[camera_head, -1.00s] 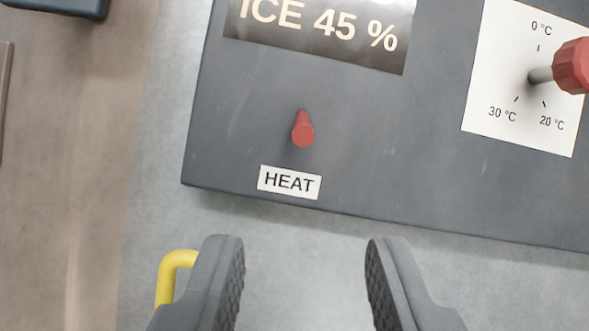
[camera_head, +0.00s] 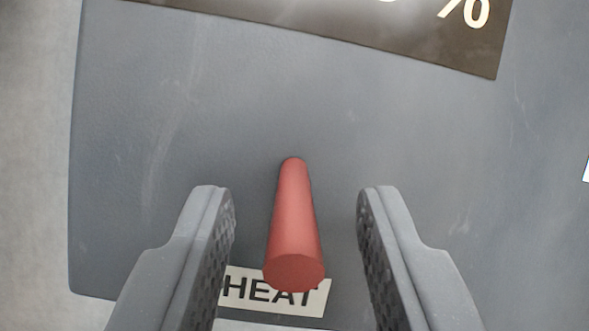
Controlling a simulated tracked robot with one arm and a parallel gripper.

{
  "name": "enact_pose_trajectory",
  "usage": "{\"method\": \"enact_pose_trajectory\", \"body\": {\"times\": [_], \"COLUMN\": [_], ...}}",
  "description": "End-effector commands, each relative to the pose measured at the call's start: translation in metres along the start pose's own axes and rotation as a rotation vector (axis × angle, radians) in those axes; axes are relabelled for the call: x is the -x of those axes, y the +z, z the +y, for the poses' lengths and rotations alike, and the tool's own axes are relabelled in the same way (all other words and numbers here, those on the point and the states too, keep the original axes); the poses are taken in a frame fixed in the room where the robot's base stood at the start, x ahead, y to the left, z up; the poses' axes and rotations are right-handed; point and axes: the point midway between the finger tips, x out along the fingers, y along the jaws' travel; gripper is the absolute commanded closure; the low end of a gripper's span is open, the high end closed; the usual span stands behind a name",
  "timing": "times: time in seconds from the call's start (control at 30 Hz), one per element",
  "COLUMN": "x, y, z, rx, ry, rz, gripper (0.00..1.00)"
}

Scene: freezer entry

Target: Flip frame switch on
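A red lever switch (camera_head: 294,225) sticks out of a dark grey panel (camera_head: 160,130) towards the camera. Its round end covers part of the white HEAT label (camera_head: 318,300) below it. My gripper (camera_head: 294,225) is open, with one dark finger on each side of the red lever. A gap shows between the lever and each finger, so neither finger touches it.
A dark display strip (camera_head: 430,42) with a "%" sign runs along the top of the panel. A white edge of another plate (camera_head: 586,168) shows at the far right. Pale wall (camera_head: 35,150) lies left of the panel.

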Motion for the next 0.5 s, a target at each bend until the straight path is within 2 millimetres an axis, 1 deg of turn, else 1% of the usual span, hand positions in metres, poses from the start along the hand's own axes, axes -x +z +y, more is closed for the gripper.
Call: {"method": "enact_pose_trajectory", "body": {"times": [0.13,0.4,0.43,0.47,0.5], "x": [-0.0056,-0.0063,-0.0063,-0.0063,-0.0062], "y": [0.0,0.0004,0.0004,0.0004,0.0005], "z": [-0.0003,-0.0007,-0.0007,-0.0007,-0.0008], "rx": [0.0,-0.001,-0.001,-0.001,-0.001], "ry": [0.0,0.0,0.0,0.0,0.0], "rz": [0.0,-0.001,-0.001,-0.001,-0.002], "gripper": [0.65,0.65,0.7,0.79,0.9]}}
